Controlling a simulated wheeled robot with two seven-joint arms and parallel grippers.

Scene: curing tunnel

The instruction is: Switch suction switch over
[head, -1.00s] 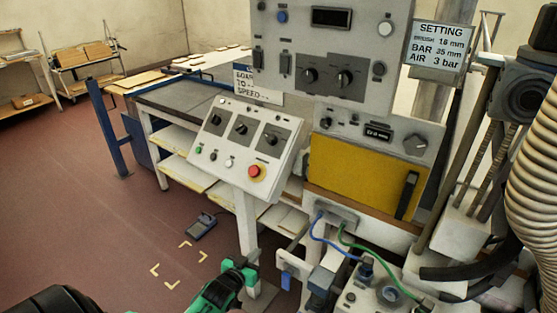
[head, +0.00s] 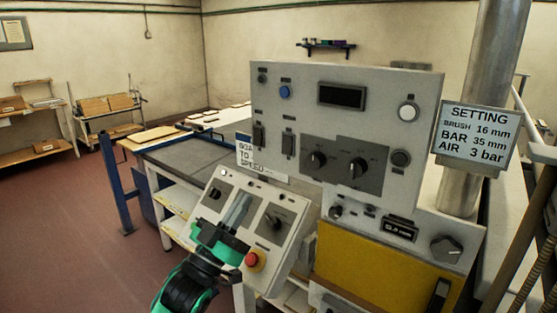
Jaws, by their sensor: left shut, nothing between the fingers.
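No switch carries a label I can read as suction. The tilted control box (head: 297,225) has rotary switches: the left one (head: 216,193) and the right one (head: 272,221) show, while my gripper hides the middle one. The upright grey panel (head: 390,85) above has two dark rocker switches, a left one (head: 259,136) and a right one (head: 289,144), and two black knobs (head: 317,160). My left gripper (head: 243,200) is shut and empty, its fingers in front of the tilted box's middle; whether they touch it I cannot tell. My right gripper is out of view.
A red emergency button (head: 254,261) on a yellow base sits close beside my left gripper. A settings sign (head: 478,135) stands at the right by a metal pipe (head: 490,60). A yellow panel (head: 360,268) is below. Open floor (head: 60,220) lies at left.

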